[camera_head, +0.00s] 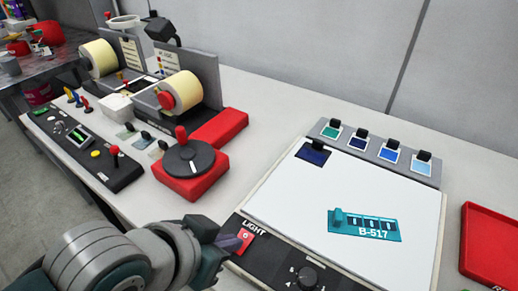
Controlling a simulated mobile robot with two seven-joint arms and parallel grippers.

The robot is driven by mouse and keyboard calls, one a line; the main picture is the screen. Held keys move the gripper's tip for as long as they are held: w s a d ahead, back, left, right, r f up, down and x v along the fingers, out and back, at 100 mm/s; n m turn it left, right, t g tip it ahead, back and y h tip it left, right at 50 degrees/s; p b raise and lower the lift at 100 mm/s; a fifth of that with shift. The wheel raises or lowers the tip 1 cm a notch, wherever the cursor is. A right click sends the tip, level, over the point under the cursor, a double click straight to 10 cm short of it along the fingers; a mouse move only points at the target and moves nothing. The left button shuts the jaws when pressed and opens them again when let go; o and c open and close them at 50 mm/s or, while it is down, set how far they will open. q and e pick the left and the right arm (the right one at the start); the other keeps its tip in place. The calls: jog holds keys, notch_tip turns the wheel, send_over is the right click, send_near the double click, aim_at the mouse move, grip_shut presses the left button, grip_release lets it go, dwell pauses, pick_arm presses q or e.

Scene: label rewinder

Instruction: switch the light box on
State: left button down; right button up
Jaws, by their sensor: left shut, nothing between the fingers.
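The light box (285,200) lies on the table with a large plain white panel. I cannot tell whether the panel is lit. Its dark front strip (262,270) carries the word LIGHT, a small red switch (246,238) and a round black knob (307,277). My left gripper (233,243) comes in from the lower left. Its fingers are shut and empty, with the tips right beside the red switch. I cannot tell whether they touch it, and they hide its left part. My right gripper is not in view.
A teal counter plate (364,225) marked B-517 and a dark blue swatch (313,153) lie on the panel. Several clipped swatches stand on a grey rail (326,130) behind. A red tray (490,240) is at right. The rewinder with a red-based turntable (190,190) stands at left.

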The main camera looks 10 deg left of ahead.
pick_arm(q)
jog(key=shift+r, duration=0.1)
jog(key=p+v, duration=0.5)
jog(key=v, duration=0.8)
jog(key=shift+s+p, duration=0.15)
jog(key=shift+p, duration=0.25)
